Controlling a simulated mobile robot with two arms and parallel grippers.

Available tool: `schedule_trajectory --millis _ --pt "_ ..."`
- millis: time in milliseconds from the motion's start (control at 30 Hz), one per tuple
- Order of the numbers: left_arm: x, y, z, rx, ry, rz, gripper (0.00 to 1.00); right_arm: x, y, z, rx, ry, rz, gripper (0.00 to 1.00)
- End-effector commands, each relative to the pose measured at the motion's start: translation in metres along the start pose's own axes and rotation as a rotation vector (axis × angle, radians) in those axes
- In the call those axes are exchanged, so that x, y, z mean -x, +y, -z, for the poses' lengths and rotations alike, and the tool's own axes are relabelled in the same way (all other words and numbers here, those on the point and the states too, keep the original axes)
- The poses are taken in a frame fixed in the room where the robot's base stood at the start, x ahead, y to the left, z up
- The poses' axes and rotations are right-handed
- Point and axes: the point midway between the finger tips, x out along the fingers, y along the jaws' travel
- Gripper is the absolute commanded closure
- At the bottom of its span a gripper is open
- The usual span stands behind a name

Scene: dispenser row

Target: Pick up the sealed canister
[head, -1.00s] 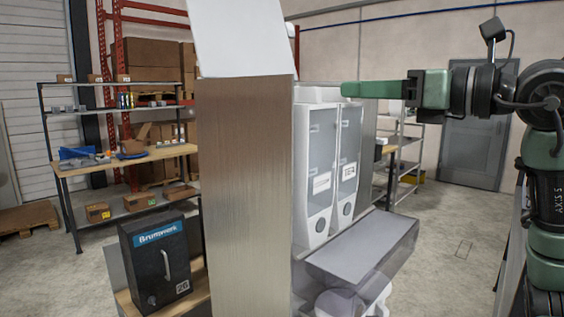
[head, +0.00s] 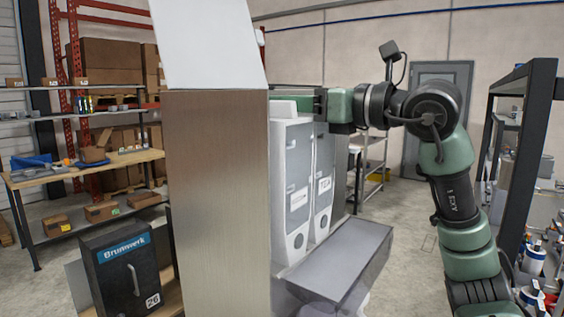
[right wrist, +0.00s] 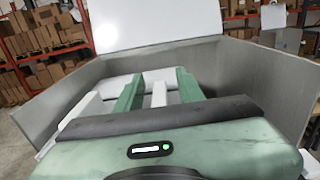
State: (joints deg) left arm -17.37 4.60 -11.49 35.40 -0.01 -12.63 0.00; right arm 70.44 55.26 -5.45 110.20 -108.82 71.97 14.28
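Two tall white dispenser units with grey windows and labels stand side by side in a metal housing, the nearer unit (head: 292,190) and the farther unit (head: 323,185). I cannot tell whether either is the sealed canister. My right gripper (head: 290,104) reaches in from the right at the level of their tops. In the right wrist view its two green fingers (right wrist: 158,80) are apart, with a narrow white bar (right wrist: 159,97) in the gap and clear space beside it. My left gripper is not in view.
A tall metal side panel (head: 218,200) hides part of the housing. A grey tray (head: 340,262) juts out below the units. A black Brunnwerk box (head: 125,270) stands at the left. A dark shelf rack (head: 525,150) is at the right. Open floor lies behind my right arm.

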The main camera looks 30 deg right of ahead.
Motion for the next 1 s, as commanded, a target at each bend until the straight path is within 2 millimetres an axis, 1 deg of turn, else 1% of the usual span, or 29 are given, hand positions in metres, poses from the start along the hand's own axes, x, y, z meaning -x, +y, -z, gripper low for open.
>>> schedule_trajectory --millis 200,233,333,367,1000 --pt "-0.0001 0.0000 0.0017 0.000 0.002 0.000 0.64 -0.0014 -0.0001 0.0006 0.000 0.000 0.000 0.62" --pt "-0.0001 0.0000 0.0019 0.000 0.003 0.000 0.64 -0.0014 -0.0001 0.0007 0.000 0.000 0.000 0.67" --pt "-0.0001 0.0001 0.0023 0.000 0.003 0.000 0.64 -0.0013 -0.0001 0.0007 0.000 0.000 0.000 0.95" --pt "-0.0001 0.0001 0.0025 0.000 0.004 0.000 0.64 -0.0013 -0.0001 0.0007 0.000 0.000 0.000 1.00" --pt "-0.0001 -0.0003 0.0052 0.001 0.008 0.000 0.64 -0.0013 0.0000 0.0009 0.000 0.001 0.000 1.00"
